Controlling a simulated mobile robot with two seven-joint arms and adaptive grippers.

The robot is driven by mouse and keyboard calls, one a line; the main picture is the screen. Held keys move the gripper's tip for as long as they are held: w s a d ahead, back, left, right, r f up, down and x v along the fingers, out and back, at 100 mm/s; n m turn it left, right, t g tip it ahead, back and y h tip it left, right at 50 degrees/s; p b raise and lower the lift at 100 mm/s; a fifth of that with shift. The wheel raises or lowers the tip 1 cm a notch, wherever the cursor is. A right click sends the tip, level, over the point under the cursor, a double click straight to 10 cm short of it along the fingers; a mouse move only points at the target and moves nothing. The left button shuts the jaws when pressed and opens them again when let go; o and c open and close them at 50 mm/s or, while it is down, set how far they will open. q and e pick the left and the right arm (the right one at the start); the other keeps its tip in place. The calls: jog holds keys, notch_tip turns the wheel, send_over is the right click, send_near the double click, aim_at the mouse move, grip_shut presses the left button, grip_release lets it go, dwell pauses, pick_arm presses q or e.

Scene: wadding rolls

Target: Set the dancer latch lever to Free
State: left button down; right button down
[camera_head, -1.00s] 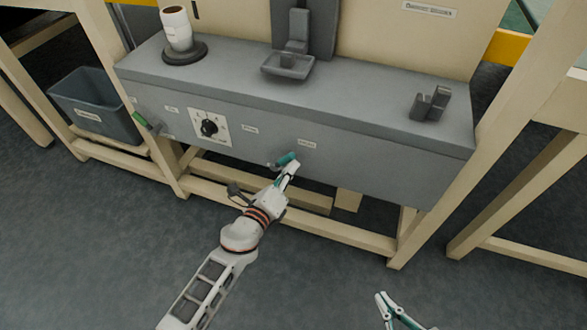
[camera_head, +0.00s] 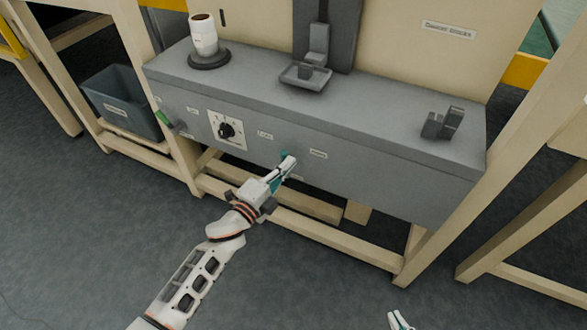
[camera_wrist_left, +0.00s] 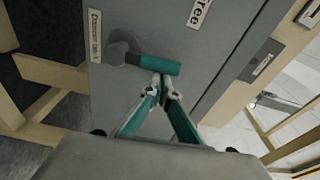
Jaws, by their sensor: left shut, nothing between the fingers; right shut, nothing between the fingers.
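The dancer latch lever shows in the left wrist view as a teal handle (camera_wrist_left: 160,66) on a dark round hub (camera_wrist_left: 122,49). The handle extends right from the hub, below the "Free" label (camera_wrist_left: 199,12). A "Dancer latch" label (camera_wrist_left: 95,35) is left of the hub. My left gripper (camera_wrist_left: 160,91) is shut and empty, its fingertips at the handle's lower edge; I cannot tell whether they touch. In the head view the left gripper (camera_head: 289,163) covers most of the lever. My right gripper (camera_head: 399,318) is shut and empty at the bottom edge.
The grey cabinet (camera_head: 390,165) also carries a dial knob (camera_head: 227,130) and a green handle (camera_head: 165,119) to the left. A white roll (camera_head: 203,35), a small tray (camera_head: 305,77) and a dark bracket (camera_head: 442,124) stand on top. Cream frame legs flank it.

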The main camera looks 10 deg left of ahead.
pick_arm(q)
jog(key=shift+w+a+f+n+t, duration=0.1)
jog(key=shift+w+a+n+t, duration=0.1)
jog(key=shift+a+n, duration=0.75)
jog(key=shift+w+a+n+t, duration=0.15)
jog(key=shift+w+a+n, duration=0.2)
jog(key=shift+n, duration=1.15)
jog(key=shift+w+a+f+n+t, duration=0.15)
jog(key=shift+a+n, duration=0.55)
jog(key=shift+n, duration=0.55)
jog(key=shift+a, duration=0.1)
jog(key=shift+n, duration=0.3)
